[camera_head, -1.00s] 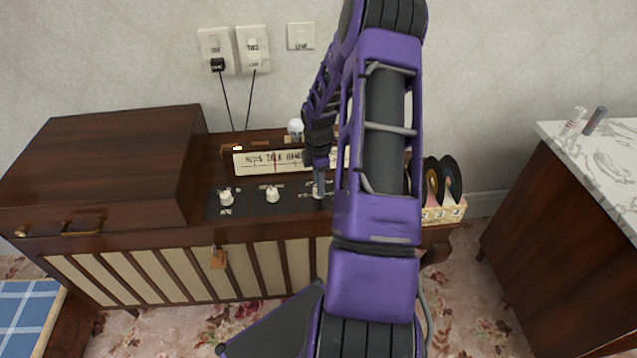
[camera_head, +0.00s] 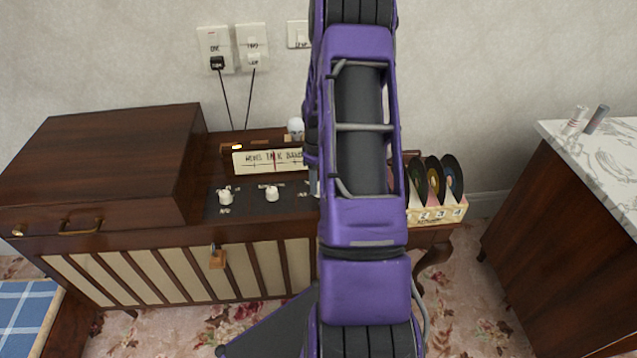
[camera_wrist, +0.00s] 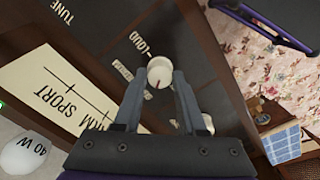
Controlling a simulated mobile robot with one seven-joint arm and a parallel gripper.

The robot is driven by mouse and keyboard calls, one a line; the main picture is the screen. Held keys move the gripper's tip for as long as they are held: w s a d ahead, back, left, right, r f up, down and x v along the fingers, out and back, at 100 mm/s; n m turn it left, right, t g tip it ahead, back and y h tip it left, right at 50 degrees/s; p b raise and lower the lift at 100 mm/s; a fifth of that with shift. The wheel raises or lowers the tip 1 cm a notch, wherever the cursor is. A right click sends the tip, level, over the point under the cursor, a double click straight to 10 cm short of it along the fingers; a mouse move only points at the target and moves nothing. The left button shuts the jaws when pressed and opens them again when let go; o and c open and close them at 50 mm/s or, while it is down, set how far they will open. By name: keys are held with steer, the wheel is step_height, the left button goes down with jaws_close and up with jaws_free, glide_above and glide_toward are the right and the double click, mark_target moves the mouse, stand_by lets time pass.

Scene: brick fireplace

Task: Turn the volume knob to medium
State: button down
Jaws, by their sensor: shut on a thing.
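In the wrist view, a white round knob (camera_wrist: 160,69) with a small reddish mark sits on the dark control panel (camera_wrist: 100,50). A label reading LOUD (camera_wrist: 138,46) is printed beside it, with other small labels nearby. My gripper (camera_wrist: 161,82) has its two fingers on either side of this knob, shut on it. In the head view my arm hides the gripper and most of the panel's right end. Two other white knobs, the left one (camera_head: 225,197) and the middle one (camera_head: 272,193), stand clear on the panel.
A tuning dial strip (camera_head: 268,160) and a white bulb (camera_head: 295,127) stand behind the knobs. Records in a rack (camera_head: 437,207) are right of my arm. A closed wooden box (camera_head: 120,160) is at left. A marble-topped cabinet (camera_head: 600,150) stands apart at right.

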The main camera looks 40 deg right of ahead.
steer(key=m+b, duration=0.1)
steer(key=m, duration=1.1)
steer(key=shift+m, duration=0.3)
stand_by(0.4)
steer(key=shift+c, duration=2.4)
jaws_free()
step_height(320, 180, up, 18)
steer(key=p, duration=0.2)
steer(key=shift+f, duration=0.25)
steer(key=shift+s, duration=0.1)
